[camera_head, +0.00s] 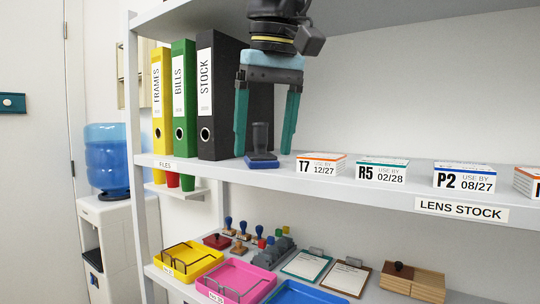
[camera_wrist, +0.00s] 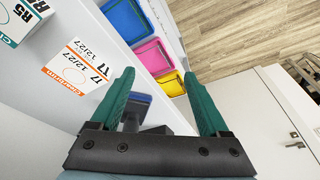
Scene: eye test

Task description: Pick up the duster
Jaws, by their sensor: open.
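The item that looks like the duster (camera_head: 261,140) stands upright on the upper shelf near its front edge. It has a dark grey handle and a blue base. My gripper (camera_head: 263,152) points down over it with its two teal fingers open. In the head view the handle shows between the fingers, touching neither. In the wrist view the duster's blue part (camera_wrist: 141,97) shows between the fingers (camera_wrist: 159,74), closer to the left one.
The black STOCK binder (camera_head: 216,100) stands close on the left, beside green and yellow binders. A T7 box (camera_head: 320,165) stands just right of my gripper, with more lens boxes beyond. The upper shelf's front edge (camera_head: 350,190) is close. Coloured trays (camera_head: 190,262) and stamps are below.

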